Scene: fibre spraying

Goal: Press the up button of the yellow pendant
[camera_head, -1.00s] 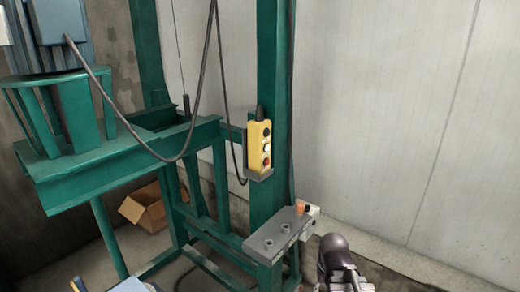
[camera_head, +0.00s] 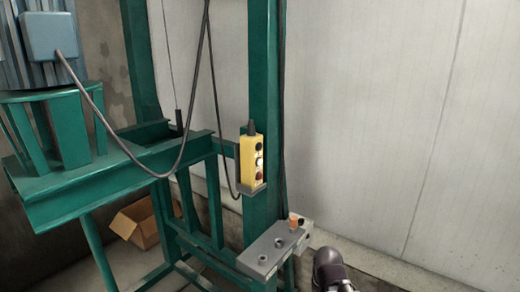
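The yellow pendant (camera_head: 246,163) stands upright in a grey holder on the green post, near the middle of the head view. Its face carries a dark button at the top (camera_head: 259,146), a white one in the middle (camera_head: 259,162) and a reddish one at the bottom (camera_head: 259,175). A black cable gland tops it. Part of my arm shows at the bottom edge, right of the pendant and lower. My gripper's fingers are not visible, and nothing of mine touches the pendant.
A grey shelf box (camera_head: 272,247) with round fittings and an orange knob (camera_head: 294,216) juts out below the pendant. The green frame (camera_head: 110,172) and a blue motor (camera_head: 52,36) fill the left. A cardboard box (camera_head: 142,222) lies on the floor. The pale wall side at right is clear.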

